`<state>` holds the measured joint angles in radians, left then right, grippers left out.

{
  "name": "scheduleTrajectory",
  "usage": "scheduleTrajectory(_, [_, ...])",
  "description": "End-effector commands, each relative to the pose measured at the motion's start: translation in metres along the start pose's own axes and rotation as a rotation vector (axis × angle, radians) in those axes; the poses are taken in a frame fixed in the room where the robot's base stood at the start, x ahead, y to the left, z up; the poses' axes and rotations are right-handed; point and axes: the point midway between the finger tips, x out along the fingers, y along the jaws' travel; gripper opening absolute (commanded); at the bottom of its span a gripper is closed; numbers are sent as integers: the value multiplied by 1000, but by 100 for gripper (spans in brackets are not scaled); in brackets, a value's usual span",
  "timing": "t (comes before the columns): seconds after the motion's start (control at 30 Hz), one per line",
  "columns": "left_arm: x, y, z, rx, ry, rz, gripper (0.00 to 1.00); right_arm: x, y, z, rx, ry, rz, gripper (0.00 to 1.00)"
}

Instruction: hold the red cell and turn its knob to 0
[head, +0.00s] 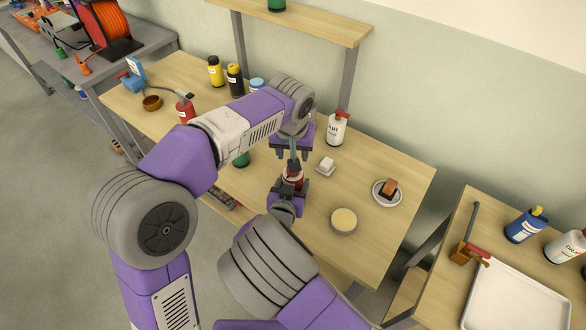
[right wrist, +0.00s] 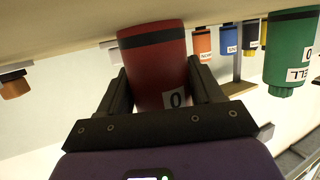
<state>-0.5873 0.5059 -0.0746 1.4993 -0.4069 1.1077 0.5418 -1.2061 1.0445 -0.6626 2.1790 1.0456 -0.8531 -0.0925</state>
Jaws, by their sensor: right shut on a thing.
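The red cell (head: 293,172) is upright over the middle of the table in the head view, between my two grippers. In the right wrist view the red cell (right wrist: 155,65) appears upside down, with a black band and a pale label marked with a 0 or letter O. My right gripper (head: 289,187) is shut around its sides; its dark fingers (right wrist: 160,90) flank it. My left gripper (head: 294,153) points down right above the cell's top. Its fingers are too small and covered to tell open from shut. The knob and its setting are hidden.
On the table (head: 385,240) are a white bottle (head: 336,130), a white block (head: 325,166), a plate with a brown block (head: 388,188) and a round tub (head: 343,221). A green cell (head: 241,159) stands left of the grippers. A side table holds a white tray (head: 515,305).

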Motion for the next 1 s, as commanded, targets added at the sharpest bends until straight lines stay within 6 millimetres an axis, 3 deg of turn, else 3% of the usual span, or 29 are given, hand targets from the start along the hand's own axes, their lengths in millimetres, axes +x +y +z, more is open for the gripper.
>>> scheduleTrajectory(0.27, [-3, 0, 0, 1, 0, 0, 51, 0, 0, 0, 0, 1, 0, 30])
scheduleTrajectory(0.3, [-3, 0, 0, 1, 0, 0, 51, 0, 0, 0, 0, 1, 0, 70])
scheduleTrajectory(0.47, [-3, 0, 0, 1, 0, 0, 51, 0, 0, 0, 0, 0, 0, 94])
scheduleTrajectory(0.8, [-2, 0, 0, 0, 0, 0, 51, -3, 0, 0, 0, 0, -1, 95])
scheduleTrajectory(1.0, [-2, 0, 0, 0, 0, 0, 51, -32, -2, 0, 0, 0, -5, 95])
